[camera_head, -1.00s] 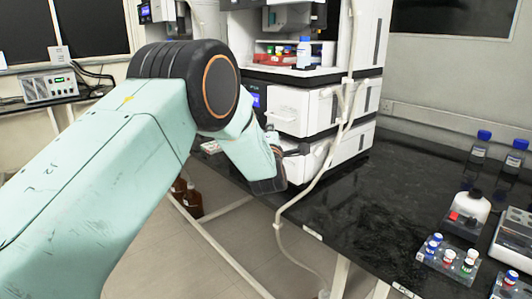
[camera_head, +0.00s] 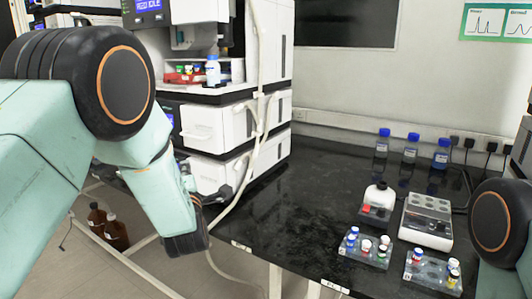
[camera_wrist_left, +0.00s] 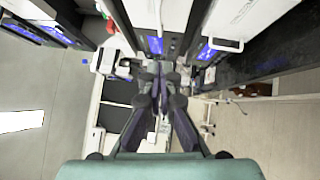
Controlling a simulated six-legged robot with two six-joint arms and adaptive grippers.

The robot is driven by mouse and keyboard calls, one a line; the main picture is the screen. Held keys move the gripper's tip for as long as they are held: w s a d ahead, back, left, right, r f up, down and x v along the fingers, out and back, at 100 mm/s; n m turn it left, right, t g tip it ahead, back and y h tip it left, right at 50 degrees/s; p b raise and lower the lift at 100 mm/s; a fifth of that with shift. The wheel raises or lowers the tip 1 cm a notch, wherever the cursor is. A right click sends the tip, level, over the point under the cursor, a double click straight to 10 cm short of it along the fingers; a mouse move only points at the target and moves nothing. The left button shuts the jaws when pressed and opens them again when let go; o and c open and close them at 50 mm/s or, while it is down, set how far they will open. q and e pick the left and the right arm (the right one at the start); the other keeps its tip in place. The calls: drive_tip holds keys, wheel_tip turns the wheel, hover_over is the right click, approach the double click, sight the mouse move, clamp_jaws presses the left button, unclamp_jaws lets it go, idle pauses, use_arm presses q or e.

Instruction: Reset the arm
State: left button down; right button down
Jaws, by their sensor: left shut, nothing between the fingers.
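My left arm comes in from the left in the head view, bent downward at a black joint.
The white instrument stack (camera_head: 230,125) stands close beyond my left gripper. The black bench (camera_head: 290,205) is clear in its middle. Vial racks (camera_head: 366,247), a white bottle (camera_head: 379,199), a small device (camera_head: 427,222) and blue-capped bottles (camera_head: 411,148) stand at the right. Brown bottles (camera_head: 115,232) sit below.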

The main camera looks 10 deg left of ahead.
use_arm(q)
drive_tip(key=s+d+f+m+g+h, duration=0.2)
drive_tip(key=s+f+m+g, duration=0.1)
drive_tip(key=s+f+m, duration=0.4)
drive_tip(key=s+d+f+m+g+h, duration=0.1)
drive_tip(key=s+f+m+g+h, duration=0.25)
drive_tip(key=f, duration=0.65)
drive_tip(key=s+d+f+m+g+h, duration=0.1)
drive_tip(key=s+d+f+m+g, duration=0.1)
drive_tip(key=s+f+m, duration=0.45)
drive_tip(key=s+f+m+g, duration=0.2)
drive_tip(key=s+f+g, duration=0.1)
drive_tip(key=s, duration=0.7)
drive_tip(key=s+d+f+m+g+h, duration=0.1)
drive_tip(key=s+f, duration=0.4)
drive_tip(key=s, duration=0.5)
drive_tip(key=s+d+f+m+g, duration=0.1)
drive_tip(key=s+f+m+g, duration=0.2)
drive_tip(key=s, duration=0.7)
wheel_tip(320, 180, down, 2)
drive_tip(key=shift+s+m+g, duration=0.3)
drive_tip(key=shift+s+g, duration=0.05)
drive_tip(key=shift+g, duration=0.8)
drive_tip(key=shift+h, duration=0.25)
